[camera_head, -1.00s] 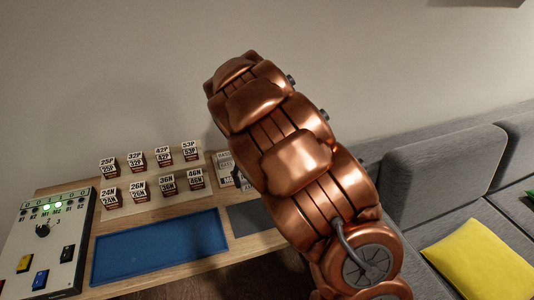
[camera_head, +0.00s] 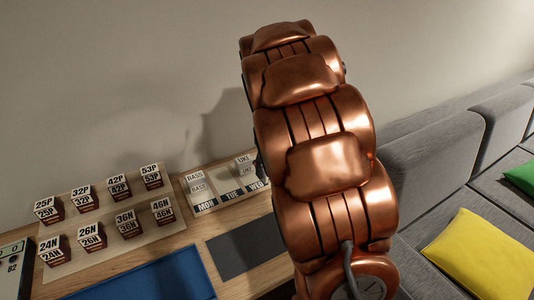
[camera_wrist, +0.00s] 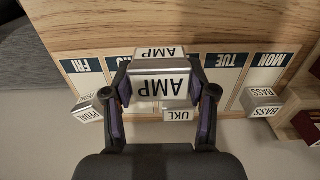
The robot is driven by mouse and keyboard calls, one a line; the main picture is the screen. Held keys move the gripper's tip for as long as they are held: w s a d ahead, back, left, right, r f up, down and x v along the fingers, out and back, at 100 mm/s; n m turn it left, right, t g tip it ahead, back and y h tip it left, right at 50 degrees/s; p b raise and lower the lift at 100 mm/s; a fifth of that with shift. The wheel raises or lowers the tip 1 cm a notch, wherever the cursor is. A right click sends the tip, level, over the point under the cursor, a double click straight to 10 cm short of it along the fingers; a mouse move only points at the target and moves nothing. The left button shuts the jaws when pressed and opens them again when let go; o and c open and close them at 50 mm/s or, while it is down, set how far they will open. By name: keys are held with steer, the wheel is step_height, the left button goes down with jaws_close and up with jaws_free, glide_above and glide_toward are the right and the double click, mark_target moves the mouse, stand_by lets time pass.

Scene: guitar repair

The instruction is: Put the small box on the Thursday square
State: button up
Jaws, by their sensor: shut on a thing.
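The small silver box marked AMP (camera_wrist: 163,85) is between the two fingers of my gripper (camera_wrist: 160,100) in the wrist view, which shows the lettering upside down. My gripper is shut on it, over the white day board (camera_wrist: 230,75). The box hides the middle of the board. The Thursday square (camera_wrist: 121,66) is largely hidden behind the box and the left finger; only a bit of its dark label shows, between FRI and the box. I cannot tell the gap between box and board. In the head view my arm hides the gripper and the AMP box.
A UKE box (camera_wrist: 178,115) stands just beyond the AMP box. A PEDAL box (camera_wrist: 88,109) stands on the Friday side, and a BASS box (camera_wrist: 261,101) by MON. In the head view, several marked boxes (camera_head: 125,222) stand left of the board, with a blue mat (camera_head: 150,285) in front.

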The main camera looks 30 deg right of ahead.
steer(key=w+d, duration=0.2)
steer(key=w, duration=0.1)
steer(key=w+d+p, duration=0.1)
steer(key=w+d, duration=0.1)
steer(key=w, duration=0.1)
steer(key=w+d+f+p, duration=0.1)
steer(key=w+d, duration=0.1)
steer(key=w, duration=0.2)
steer(key=shift+d, duration=0.1)
steer(key=shift+w+d+f, duration=0.1)
steer(key=shift+w, duration=0.1)
steer(key=shift+f+p, duration=0.4)
steer(key=shift+f, duration=1.4)
steer(key=shift+f, duration=0.15)
steer(key=o, duration=1)
